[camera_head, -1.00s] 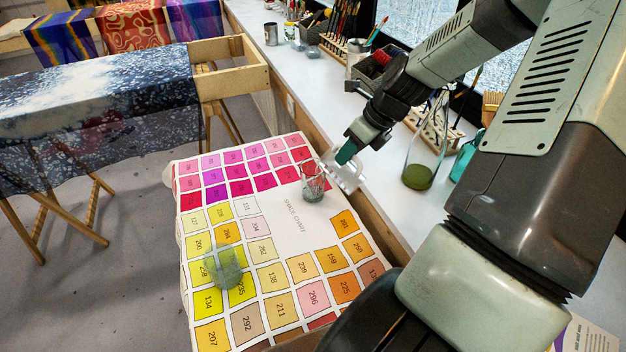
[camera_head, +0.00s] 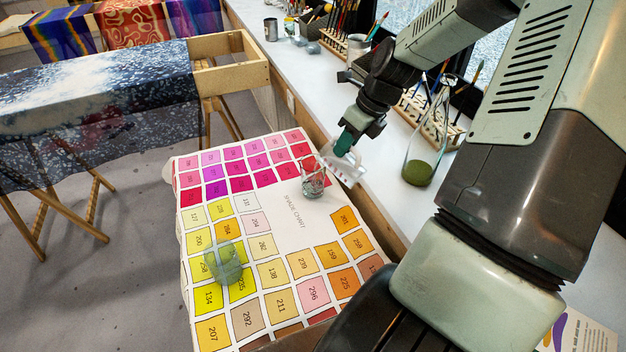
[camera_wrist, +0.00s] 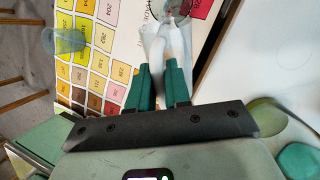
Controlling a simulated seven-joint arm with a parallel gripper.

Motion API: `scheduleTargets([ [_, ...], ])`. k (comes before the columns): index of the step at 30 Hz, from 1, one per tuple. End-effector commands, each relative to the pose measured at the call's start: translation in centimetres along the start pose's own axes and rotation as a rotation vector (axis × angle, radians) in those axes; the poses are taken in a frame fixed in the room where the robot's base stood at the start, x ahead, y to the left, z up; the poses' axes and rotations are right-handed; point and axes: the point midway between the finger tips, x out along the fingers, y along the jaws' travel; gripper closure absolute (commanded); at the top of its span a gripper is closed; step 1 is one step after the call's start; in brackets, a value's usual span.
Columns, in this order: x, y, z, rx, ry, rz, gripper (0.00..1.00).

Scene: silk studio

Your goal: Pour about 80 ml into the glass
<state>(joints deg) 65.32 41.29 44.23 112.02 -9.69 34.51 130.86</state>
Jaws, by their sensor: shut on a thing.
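My gripper (camera_head: 345,146), with green fingers, is shut on a clear vessel (camera_head: 347,166) just right of a small clear glass (camera_head: 313,182). The vessel looks tilted; its level and contents are hard to make out. In the wrist view the fingers (camera_wrist: 160,75) close on the vessel (camera_wrist: 163,42). The small glass stands on the shade chart (camera_head: 297,205) and seems to hold something greyish low down. A second, greenish see-through glass (camera_head: 224,262) stands on the yellow swatches; it also shows at the left of the wrist view (camera_wrist: 65,40). No stream is visible.
A flask with green contents (camera_head: 418,172) stands on the white counter (camera_head: 352,105) at the right. Brush racks and tins (camera_head: 358,47) line the counter's back. A cloth-draped wooden frame (camera_head: 232,75) stands at the left.

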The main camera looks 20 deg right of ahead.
Motion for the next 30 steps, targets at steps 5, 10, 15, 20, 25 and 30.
scheduleTargets([
  [5, 0.0, 0.0, 0.3, 0.001, 0.016, 0.000, 1.00],
  [10, 0.0, 0.0, 0.6, 0.005, 0.031, 0.000, 1.00],
  [15, 0.3, -0.1, -1.0, 0.003, -0.055, 0.004, 1.00],
  [20, 1.3, -0.3, -2.8, -0.030, -0.242, -0.001, 1.00],
  [25, 1.6, -0.3, -3.0, -0.056, -0.298, -0.006, 1.00],
  [30, 2.0, -0.4, -3.6, -0.060, -0.355, -0.003, 1.00],
])
